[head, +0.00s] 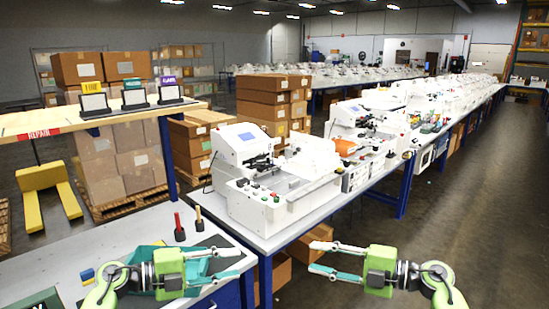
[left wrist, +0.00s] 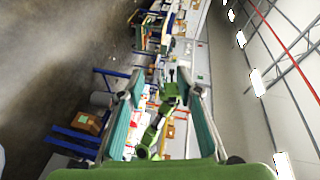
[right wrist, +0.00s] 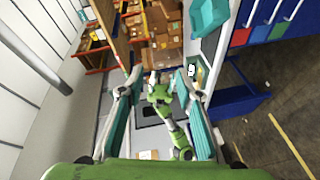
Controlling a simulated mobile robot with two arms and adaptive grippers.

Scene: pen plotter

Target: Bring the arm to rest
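My left gripper (head: 240,263) is in the lower middle of the head view, pointing right, with its two teal-padded fingers apart and nothing between them. It hangs over the front right part of the grey workbench (head: 90,245), in front of a teal tray (head: 205,262), which it partly hides. My right gripper (head: 324,258) is at the lower right, pointing left, fingers apart and empty, over the floor beside the bench. The two grippers face each other with a gap between them. The left wrist view (left wrist: 160,88) and right wrist view (right wrist: 158,82) also show spread fingers.
A white plotter machine (head: 262,205) stands on the long table beyond the grippers. Red and wooden-handled tools (head: 179,228) stand upright on the bench, with a blue and yellow block (head: 88,275) at left. Cardboard boxes (head: 312,240) sit under the table. The aisle (head: 460,210) at right is clear.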

